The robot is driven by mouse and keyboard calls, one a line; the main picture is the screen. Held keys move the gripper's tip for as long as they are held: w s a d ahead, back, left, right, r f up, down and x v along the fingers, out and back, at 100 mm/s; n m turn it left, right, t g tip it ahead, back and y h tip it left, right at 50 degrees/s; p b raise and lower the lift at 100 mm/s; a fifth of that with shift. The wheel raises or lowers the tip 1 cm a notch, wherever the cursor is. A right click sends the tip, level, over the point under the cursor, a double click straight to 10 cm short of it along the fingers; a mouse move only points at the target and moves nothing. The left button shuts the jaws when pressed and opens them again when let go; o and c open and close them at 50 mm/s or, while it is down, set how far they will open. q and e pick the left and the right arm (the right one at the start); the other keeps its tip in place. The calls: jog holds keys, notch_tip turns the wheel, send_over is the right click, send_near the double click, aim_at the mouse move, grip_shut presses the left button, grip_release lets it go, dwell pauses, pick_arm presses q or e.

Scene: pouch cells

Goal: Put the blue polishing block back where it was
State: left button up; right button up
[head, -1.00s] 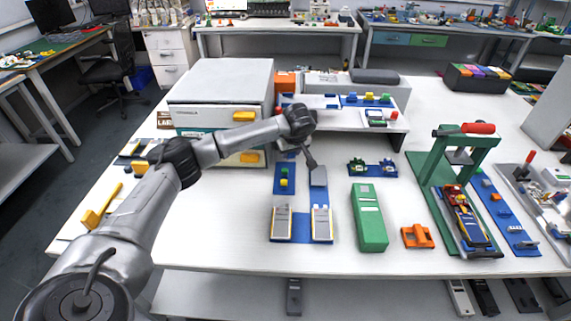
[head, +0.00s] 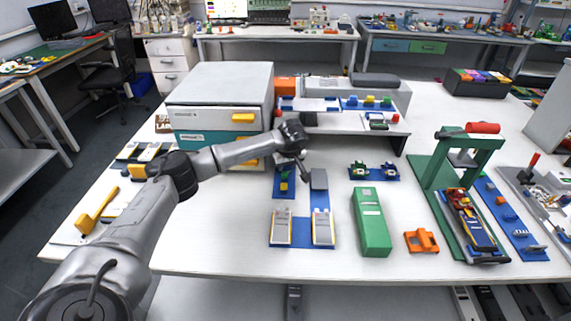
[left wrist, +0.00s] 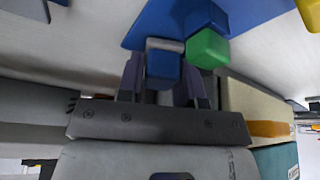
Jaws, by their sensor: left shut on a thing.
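My left gripper (left wrist: 160,84) is shut on a blue block (left wrist: 163,66) with a pale grey band at one end. In the left wrist view the held block overlaps the edge of a blue mat; I cannot tell whether it touches. A green block (left wrist: 208,48) and another blue block (left wrist: 207,17) are beside it. In the head view the left gripper (head: 306,174) is low over the table, beside the blue mat (head: 284,194), and the held block cannot be made out. My right gripper is out of view.
A drawer cabinet (head: 220,95) stands behind left, and a raised shelf (head: 345,119) is behind. A green box (head: 371,222) and an orange part (head: 421,241) are further right.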

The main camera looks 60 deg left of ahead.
pick_arm(q)
jog(key=shift+f, duration=0.15)
jog(key=o, duration=0.8)
jog(key=shift+o, duration=0.2)
jog(key=w+p+v, duration=0.1)
jog(key=p+v, duration=0.3)
jog(key=v, duration=0.8)
jog(key=shift+s, duration=0.45)
